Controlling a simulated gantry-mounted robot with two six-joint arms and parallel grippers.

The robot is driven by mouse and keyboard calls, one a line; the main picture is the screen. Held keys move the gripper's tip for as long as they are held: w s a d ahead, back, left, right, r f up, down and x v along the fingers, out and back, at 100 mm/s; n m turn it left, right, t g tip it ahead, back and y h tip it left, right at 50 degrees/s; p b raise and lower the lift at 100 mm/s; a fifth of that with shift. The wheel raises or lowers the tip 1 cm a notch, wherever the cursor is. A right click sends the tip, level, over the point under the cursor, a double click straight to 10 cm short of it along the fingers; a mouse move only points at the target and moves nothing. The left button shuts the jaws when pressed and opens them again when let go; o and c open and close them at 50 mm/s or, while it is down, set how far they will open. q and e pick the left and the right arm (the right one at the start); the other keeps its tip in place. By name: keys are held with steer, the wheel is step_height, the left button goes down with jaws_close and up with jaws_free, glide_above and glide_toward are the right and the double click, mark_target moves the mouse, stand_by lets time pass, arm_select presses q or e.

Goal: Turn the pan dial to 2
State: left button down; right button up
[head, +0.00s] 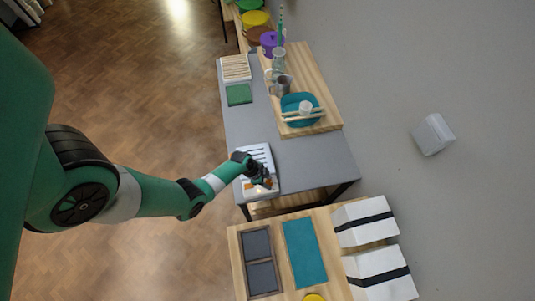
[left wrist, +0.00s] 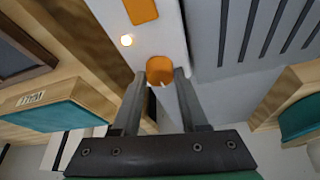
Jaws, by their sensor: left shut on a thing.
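In the head view my left gripper (head: 263,181) hides much of the device's near end. A second orange part (left wrist: 140,10) and a small glowing light (left wrist: 126,40) are beside the dial. I cannot read any numbers. My right gripper is not in view.
On the grey table (head: 310,160) lie a green block (head: 239,95) and a ribbed white tray (head: 235,68). A wooden board (head: 327,105) holds a teal dish (head: 290,103) and cups. A nearer wooden table (head: 236,245) carries grey and teal panels and white boxes.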

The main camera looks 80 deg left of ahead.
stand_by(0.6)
arm_select(q)
steer(key=shift+c, duration=2.2)
jaws_free()
steer(key=shift+r, duration=0.1)
steer(key=p+v, duration=1.1)
steer(key=p, duration=0.1)
steer(key=shift+r, duration=0.2)
steer(key=shift+a+m, duration=0.1)
steer(key=shift+m, duration=0.2)
